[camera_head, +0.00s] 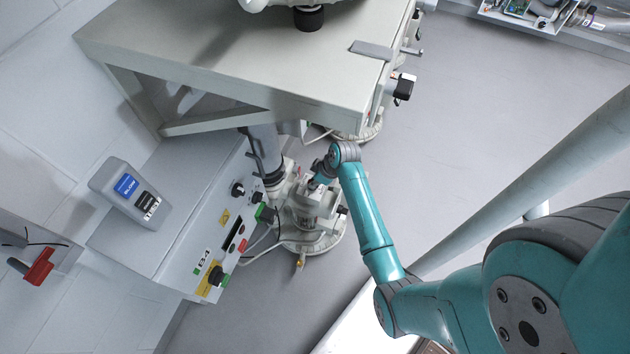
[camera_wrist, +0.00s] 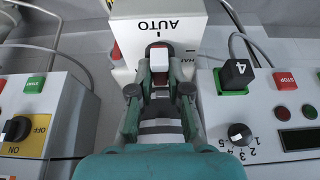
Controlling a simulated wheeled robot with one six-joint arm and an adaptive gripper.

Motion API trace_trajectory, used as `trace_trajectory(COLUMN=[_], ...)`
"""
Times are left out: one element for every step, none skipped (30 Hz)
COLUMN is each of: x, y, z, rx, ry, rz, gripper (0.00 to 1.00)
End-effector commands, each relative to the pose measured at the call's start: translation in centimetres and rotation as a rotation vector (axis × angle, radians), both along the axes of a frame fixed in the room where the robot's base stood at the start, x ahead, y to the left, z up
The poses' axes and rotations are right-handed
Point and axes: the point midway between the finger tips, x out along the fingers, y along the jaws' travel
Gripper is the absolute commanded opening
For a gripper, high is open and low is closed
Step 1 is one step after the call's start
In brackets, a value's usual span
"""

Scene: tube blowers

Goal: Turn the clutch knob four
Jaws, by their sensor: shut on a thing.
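In the wrist view, a knob with a white face and red edge (camera_wrist: 158,57) sits on a white box (camera_wrist: 160,18) marked AUTO, with part of a second word to its right. I take it for the clutch knob. My gripper (camera_wrist: 159,74) has its two dark fingers on either side of this knob, shut on it. The fingers hide the knob's sides and part of the box face. In the head view, my gripper (camera_head: 320,180) is at the white machine (camera_head: 312,215) low beside the panel, and the knob cannot be made out there.
A black block marked 4 (camera_wrist: 236,74) on a green base and a numbered black dial (camera_wrist: 240,134) stand close on the right. A panel with a yellow OFF/ON switch (camera_wrist: 17,128) is on the left. A large pale table (camera_head: 230,60) overhangs the machine; open floor (camera_head: 480,110) lies right.

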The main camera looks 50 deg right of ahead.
Motion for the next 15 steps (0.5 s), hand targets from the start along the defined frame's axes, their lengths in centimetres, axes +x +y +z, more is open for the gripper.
trace_trajectory(x=[-0.02,-0.03,-0.03,-0.04,-0.05,-0.06,-0.07,-0.08,-0.09,-0.1,-0.12,-0.15,-0.14,-0.12,-0.11], y=[0.0,0.01,0.02,0.04,0.05,0.07,0.09,0.12,0.15,0.17,0.19,0.21,0.22,0.26,0.3], z=[-0.02,-0.02,-0.02,-0.03,-0.03,-0.05,-0.06,-0.06,-0.07,-0.07,-0.07,-0.08,-0.07,-0.05,-0.05], rx=[0.0,0.0,-0.001,0.0,0.0,0.0,0.0,0.0,0.0,0.0,0.0,-0.001,0.0,0.0,0.0], ry=[0.0,0.0,0.001,0.001,0.001,0.001,0.001,0.001,0.001,0.0,0.001,0.002,0.001,0.001,0.001], rz=[-0.002,-0.004,-0.01,-0.014,-0.022,-0.031,-0.041,-0.054,-0.071,-0.087,-0.105,-0.131,-0.152,-0.175,-0.207], gripper=[0.0,0.0,0.0,0.0,0.0,0.0,0.0,0.0,0.0,0.0,0.0,0.0,0.0,0.0,0.0])
